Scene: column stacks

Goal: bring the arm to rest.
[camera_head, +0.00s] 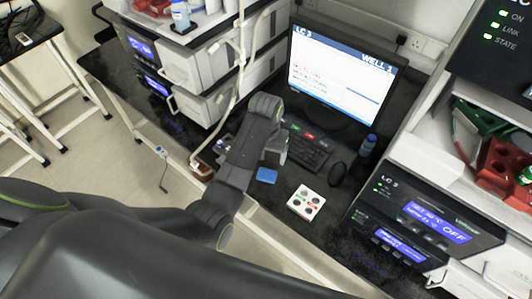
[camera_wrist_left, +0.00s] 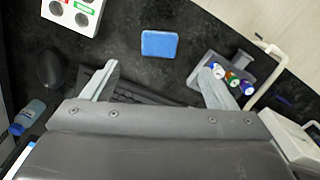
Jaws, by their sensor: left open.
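My left arm reaches in from the lower left over the black bench in the head view. My left gripper (camera_head: 270,155) is above the bench, partly hidden by its own wrist. In the left wrist view the left gripper (camera_wrist_left: 160,78) has its two pale fingers wide apart. Nothing is held between them. A blue pad (camera_wrist_left: 160,44) lies on the bench beyond the fingertips; it also shows in the head view (camera_head: 267,175). My right gripper is in neither view.
A small grey tray with coloured caps (camera_wrist_left: 232,80) is close to one finger. A keyboard (camera_head: 308,150), mouse (camera_head: 337,173), monitor (camera_head: 340,75) and white block with round holes (camera_head: 306,203) stand on the bench. Instrument stacks (camera_head: 425,228) flank it.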

